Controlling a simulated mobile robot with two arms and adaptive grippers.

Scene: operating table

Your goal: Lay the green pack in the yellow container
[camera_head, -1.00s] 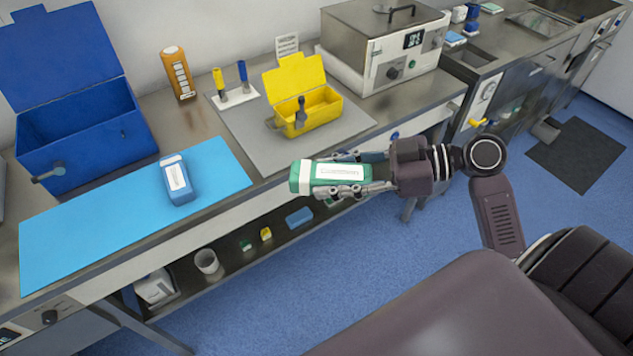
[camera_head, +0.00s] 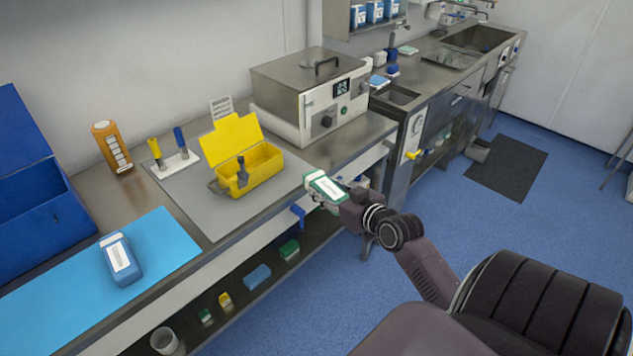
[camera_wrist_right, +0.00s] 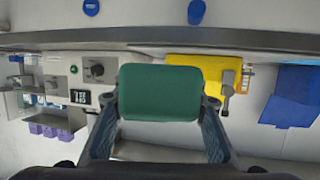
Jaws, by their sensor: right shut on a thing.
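The green pack (camera_head: 325,187), with a white label, is held in my right gripper (camera_head: 330,193) just off the front edge of the bench. In the right wrist view the green pack (camera_wrist_right: 160,92) sits between the two fingers of my right gripper (camera_wrist_right: 158,110). The yellow container (camera_head: 262,171) stands on a grey mat on the bench, left of the gripper, with its lid raised at the back. In the right wrist view the yellow container (camera_wrist_right: 205,66) shows behind the pack, partly hidden by it. My left gripper is not in view.
A blue pack (camera_head: 121,260) lies on a light blue mat (camera_head: 60,310), beside an open blue box (camera_head: 35,215). A steel bath (camera_head: 310,95) stands right of the yellow container. An orange bottle (camera_head: 112,146) and a marker stand (camera_head: 172,163) are behind the grey mat (camera_head: 215,215).

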